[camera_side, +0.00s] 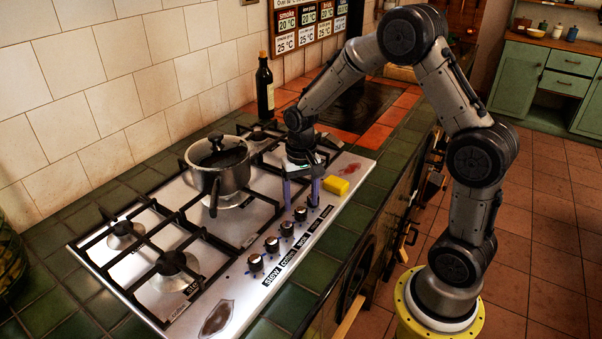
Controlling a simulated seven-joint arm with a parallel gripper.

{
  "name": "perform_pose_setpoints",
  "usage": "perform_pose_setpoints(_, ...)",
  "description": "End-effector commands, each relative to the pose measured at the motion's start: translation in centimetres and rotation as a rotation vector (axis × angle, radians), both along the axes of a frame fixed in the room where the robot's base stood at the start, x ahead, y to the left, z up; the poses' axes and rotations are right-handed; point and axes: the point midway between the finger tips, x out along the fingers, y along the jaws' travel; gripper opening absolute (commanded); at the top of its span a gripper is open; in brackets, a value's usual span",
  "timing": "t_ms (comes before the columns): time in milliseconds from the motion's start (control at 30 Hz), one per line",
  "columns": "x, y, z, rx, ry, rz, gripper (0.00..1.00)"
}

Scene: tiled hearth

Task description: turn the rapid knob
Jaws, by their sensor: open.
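A row of dark knobs with pale bases runs along the front edge of the steel hob (217,284). The nearest knob (255,263) and the far knob (300,214) show clearly. One finger is just behind the far knob. I cannot tell whether it touches a knob.
A lidded steel pot (233,172) stands on the grate left of my gripper. A yellow sponge (336,185) lies close on its right. A dark bottle (265,88) stands by the tiled wall. The grates (150,232) rise above the hob.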

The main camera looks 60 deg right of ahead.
Motion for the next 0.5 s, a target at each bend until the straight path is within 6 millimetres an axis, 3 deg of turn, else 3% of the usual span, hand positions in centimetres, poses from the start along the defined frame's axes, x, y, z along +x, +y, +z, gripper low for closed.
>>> perform_pose_setpoints(300,0.1,0.0,7.1,-0.001,-0.006,0.000,0.71)
perform_pose_setpoints(500,0.1,0.0,10.0,0.000,-0.002,0.000,0.71)
